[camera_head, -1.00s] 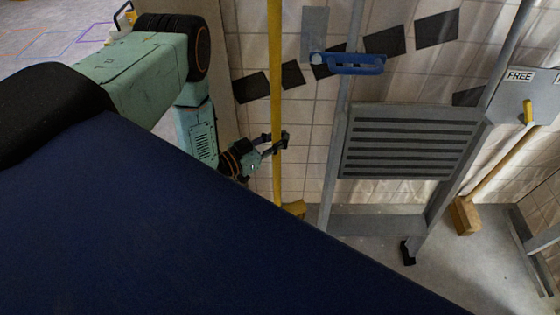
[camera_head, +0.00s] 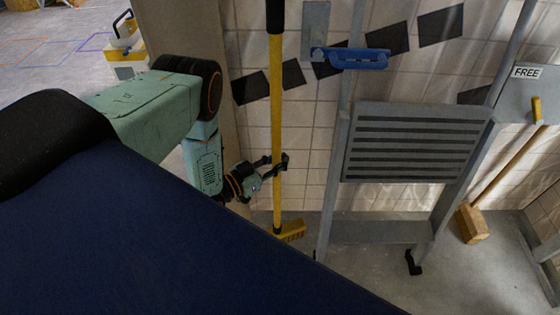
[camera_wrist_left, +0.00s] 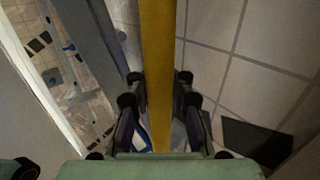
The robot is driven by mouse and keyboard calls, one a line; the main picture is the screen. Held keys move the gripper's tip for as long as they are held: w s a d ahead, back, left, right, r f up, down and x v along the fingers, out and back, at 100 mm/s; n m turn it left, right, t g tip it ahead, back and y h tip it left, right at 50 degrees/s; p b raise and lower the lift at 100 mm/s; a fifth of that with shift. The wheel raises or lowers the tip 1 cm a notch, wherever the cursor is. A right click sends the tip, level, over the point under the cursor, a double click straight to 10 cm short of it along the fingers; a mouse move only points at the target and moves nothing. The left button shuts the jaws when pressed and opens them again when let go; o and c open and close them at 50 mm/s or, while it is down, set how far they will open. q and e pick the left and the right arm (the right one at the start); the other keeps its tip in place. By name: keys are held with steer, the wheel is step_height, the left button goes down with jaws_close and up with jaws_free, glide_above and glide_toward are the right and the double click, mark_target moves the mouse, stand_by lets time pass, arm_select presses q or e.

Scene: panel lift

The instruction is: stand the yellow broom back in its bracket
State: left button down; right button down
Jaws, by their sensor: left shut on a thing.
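The yellow broom (camera_head: 277,105) stands nearly upright in the head view, with a black grip at its top and a yellow head (camera_head: 291,231) low down by the floor. My left gripper (camera_head: 279,163) is shut on its handle, below mid-length. The handle (camera_wrist_left: 158,70) also runs between the fingers (camera_wrist_left: 158,115) in the left wrist view. A grey plate (camera_head: 315,20) is on the wall behind and right of the broom's top, with a blue fitting (camera_head: 346,60) beside it; I cannot tell whether either is the bracket. My right gripper is not in view.
A grey step ladder (camera_head: 415,145) stands just right of the broom. A wooden-headed tool (camera_head: 473,222) leans farther right, below a grey panel marked FREE (camera_head: 526,72). A beige column (camera_head: 185,35) rises left of the broom.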

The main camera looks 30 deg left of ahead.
arm_select(q)
steer(key=shift+f, duration=0.1)
steer(key=c, duration=1.2)
jaws_free()
